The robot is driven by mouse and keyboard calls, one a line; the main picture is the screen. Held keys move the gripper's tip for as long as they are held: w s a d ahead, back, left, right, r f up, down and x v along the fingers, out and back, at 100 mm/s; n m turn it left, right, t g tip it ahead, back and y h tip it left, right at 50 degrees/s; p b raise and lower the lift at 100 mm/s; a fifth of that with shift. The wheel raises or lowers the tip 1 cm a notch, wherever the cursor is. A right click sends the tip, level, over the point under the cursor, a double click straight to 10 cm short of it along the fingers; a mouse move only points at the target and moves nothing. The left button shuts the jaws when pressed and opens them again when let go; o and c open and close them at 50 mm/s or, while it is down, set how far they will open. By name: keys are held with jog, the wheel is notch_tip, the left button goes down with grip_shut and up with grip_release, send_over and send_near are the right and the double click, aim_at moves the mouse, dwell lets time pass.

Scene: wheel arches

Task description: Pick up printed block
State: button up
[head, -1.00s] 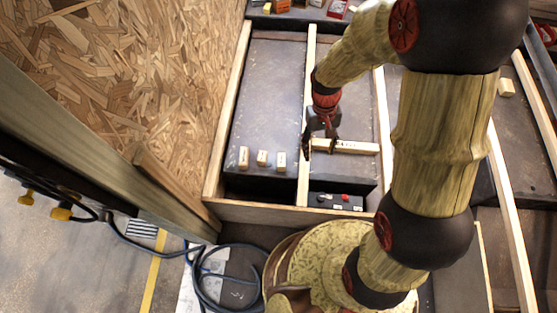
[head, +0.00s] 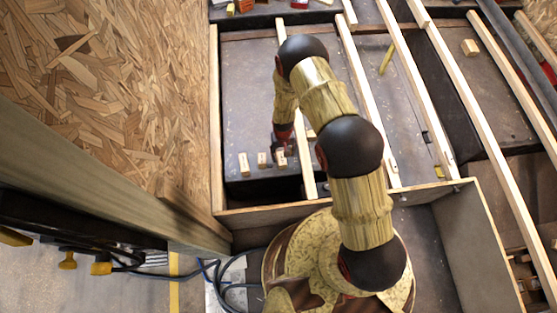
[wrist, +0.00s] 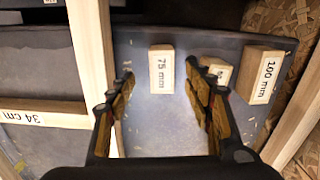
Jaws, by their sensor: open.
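Three small pale wooden blocks with printed labels stand in a row on the dark panel. In the wrist view the block marked "75 mm" (wrist: 161,70) is ahead of my open, empty gripper (wrist: 159,82), between the lines of its two fingers. A smaller block (wrist: 217,71) with a partly hidden label is right of it, beyond the right finger. A block marked "100 mm" (wrist: 262,74) is farther right. In the head view the blocks are the left one (head: 244,163), the middle one (head: 263,160) and the right one (head: 282,157), closest to my gripper (head: 284,146).
A wooden slat (head: 299,130) runs close to the right block. Beyond it in the wrist view lies a stick marked "34 cm" (wrist: 45,114). A chipboard wall (head: 120,90) stands at the left. The panel behind the blocks is clear.

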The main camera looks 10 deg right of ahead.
aim_at(282, 158)
jog(key=shift+w+f, duration=0.15)
jog(key=shift+w, duration=0.1)
jog(key=shift+w+f, duration=0.1)
jog(key=shift+f, duration=0.2)
jog(key=f+b, duration=0.3)
jog(key=f, duration=0.4)
jog(key=shift+a, duration=0.2)
jog(key=shift+c, duration=1)
jog(key=c, duration=1.1)
jog(key=shift+r, duration=0.1)
